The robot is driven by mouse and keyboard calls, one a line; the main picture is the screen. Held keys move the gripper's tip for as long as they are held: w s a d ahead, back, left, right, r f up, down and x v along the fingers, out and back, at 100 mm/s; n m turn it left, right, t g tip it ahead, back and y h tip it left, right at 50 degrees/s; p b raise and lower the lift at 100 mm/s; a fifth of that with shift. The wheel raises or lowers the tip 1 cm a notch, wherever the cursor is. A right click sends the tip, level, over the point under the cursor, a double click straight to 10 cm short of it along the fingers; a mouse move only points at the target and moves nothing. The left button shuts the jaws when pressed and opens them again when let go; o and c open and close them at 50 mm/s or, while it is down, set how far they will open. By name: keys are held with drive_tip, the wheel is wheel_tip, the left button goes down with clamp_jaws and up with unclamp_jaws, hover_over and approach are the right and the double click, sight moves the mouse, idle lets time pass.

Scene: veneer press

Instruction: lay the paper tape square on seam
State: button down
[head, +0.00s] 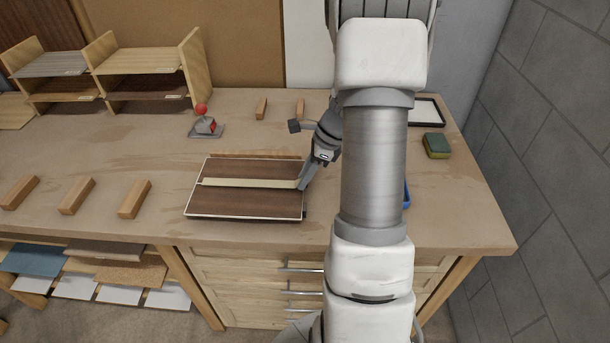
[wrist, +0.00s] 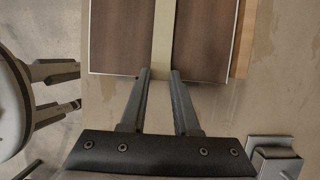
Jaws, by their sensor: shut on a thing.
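The paper tape (head: 240,183) is a pale, narrow strip running lengthwise across the dark brown veneer (head: 250,206) on the bench, roughly parallel to the long edges. The seam does not show; the tape covers the middle where two brown areas meet. My gripper (head: 301,184) is at the right end of the tape, shut on it. In the wrist view my gripper (wrist: 160,72) has its fingers on either side of the tape's near end (wrist: 163,35), just off the veneer edge (wrist: 118,45). I cannot tell whether the tape touches the veneer.
A wooden strip (head: 255,156) lies along the board's back edge. Wooden blocks (head: 134,199) stand to the left. A device with a red ball (head: 203,120) is behind. A green sponge (head: 437,146) and a partly hidden blue thing (head: 407,194) are at right. Bare bench lies left of the board.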

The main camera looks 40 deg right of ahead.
drive_tip(key=shift+f, duration=0.3)
drive_tip(key=c, duration=0.6)
unclamp_jaws()
drive_tip(key=shift+c, duration=0.2)
drive_tip(key=shift+r, duration=0.55)
drive_tip(key=p+v, duration=0.1)
drive_tip(key=v, duration=1)
drive_tip(key=shift+d+r, duration=0.15)
drive_tip(key=shift+r, duration=0.2)
